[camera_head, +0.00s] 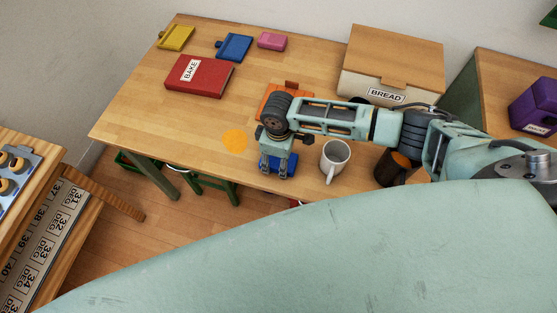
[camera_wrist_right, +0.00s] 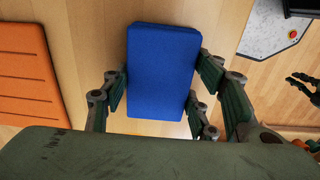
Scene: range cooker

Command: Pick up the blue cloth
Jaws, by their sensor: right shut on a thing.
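The blue cloth (camera_head: 279,161) is a thick, flat rectangle near the front edge of the wooden table, right of an orange spill (camera_head: 235,140). It shows whole in the right wrist view (camera_wrist_right: 160,72). My right gripper (camera_head: 277,170) points down and is shut on the cloth, with fingers along both long sides. I cannot tell whether the cloth still touches the table. My left gripper is outside the head view; a dark gripper that looks like it (camera_wrist_right: 303,88) shows small at the right of the wrist view, its jaws unclear.
A white mug (camera_head: 335,158) stands close right of the gripper, with a dark cup (camera_head: 392,168) beyond. An orange pad (camera_head: 271,98) lies behind the gripper.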

